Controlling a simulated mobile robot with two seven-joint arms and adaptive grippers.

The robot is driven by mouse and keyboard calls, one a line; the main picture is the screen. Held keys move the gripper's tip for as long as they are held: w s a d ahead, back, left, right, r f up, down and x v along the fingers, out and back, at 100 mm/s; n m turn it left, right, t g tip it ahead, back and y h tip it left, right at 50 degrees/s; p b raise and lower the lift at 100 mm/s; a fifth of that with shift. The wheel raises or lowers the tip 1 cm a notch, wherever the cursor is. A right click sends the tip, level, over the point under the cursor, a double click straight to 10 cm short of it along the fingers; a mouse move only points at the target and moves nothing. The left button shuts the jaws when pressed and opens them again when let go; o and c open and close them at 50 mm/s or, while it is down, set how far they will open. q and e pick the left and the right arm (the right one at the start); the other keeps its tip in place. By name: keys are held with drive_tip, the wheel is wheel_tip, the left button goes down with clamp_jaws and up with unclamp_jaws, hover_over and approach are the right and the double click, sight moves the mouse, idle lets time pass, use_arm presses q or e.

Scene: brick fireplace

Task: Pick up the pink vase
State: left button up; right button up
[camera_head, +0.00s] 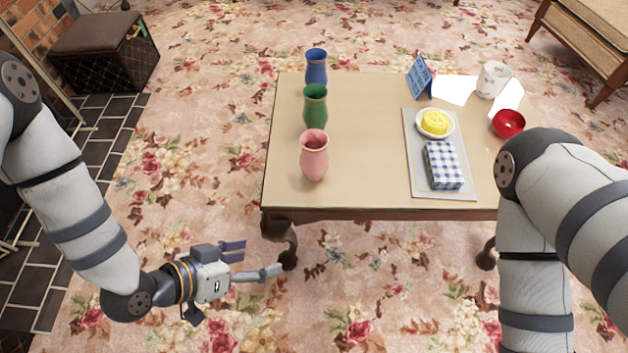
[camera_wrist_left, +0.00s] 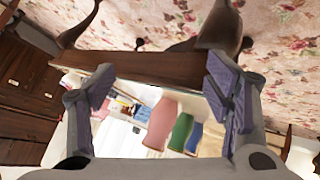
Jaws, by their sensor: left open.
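The pink vase (camera_head: 314,156) stands upright near the front left corner of the table (camera_head: 365,180). A green vase (camera_head: 315,107) and a blue vase (camera_head: 316,66) stand behind it in a row. My left gripper (camera_head: 258,259) is open and empty, in front of the table's near left corner and apart from the vase. In the left wrist view the pink vase (camera_wrist_left: 160,124) shows beyond the table edge, between the open fingers (camera_wrist_left: 165,95), with the green vase (camera_wrist_left: 181,132) and blue vase (camera_wrist_left: 194,138) to its right. My right gripper is out of view; only that arm shows.
A grey tray (camera_head: 421,165) holds a checkered box (camera_head: 443,165) and a plate with a yellow item (camera_head: 435,122). A red bowl (camera_head: 508,123), a white mug (camera_head: 493,79) and a blue card (camera_head: 419,77) stand at the right. The table middle is clear.

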sight(302, 147)
use_arm(q)
drive_tip(key=w+r+m+t+h+b, duration=0.1)
drive_tip(key=w+h, duration=0.1)
drive_tip(key=w, duration=0.2)
drive_tip(key=w+r+m+t+h+b, duration=0.1)
drive_tip(key=w+m+h+b, duration=0.1)
drive_tip(key=w, duration=0.3)
drive_tip(key=w+r+m+t+h+b, duration=0.1)
drive_tip(key=w+t, duration=0.1)
drive_tip(key=w, duration=0.3)
drive_tip(key=shift+d+r+m+h+b, duration=0.25)
drive_tip(key=shift+d+m+h+b, duration=0.05)
drive_tip(key=shift+d+h+b, duration=0.1)
drive_tip(key=w+d+r, duration=0.1)
drive_tip(key=w+d, duration=0.1)
drive_tip(key=d, duration=0.1)
drive_tip(key=w+d+r+m+h+b, duration=0.1)
drive_tip(key=w+d+r, duration=0.1)
drive_tip(key=w+d, duration=0.1)
drive_tip(key=w+d+r+m+h+b, duration=0.1)
drive_tip(key=w+d, duration=0.2)
drive_tip(key=d, duration=0.1)
drive_tip(key=shift+d+r, duration=0.25)
clamp_jaws()
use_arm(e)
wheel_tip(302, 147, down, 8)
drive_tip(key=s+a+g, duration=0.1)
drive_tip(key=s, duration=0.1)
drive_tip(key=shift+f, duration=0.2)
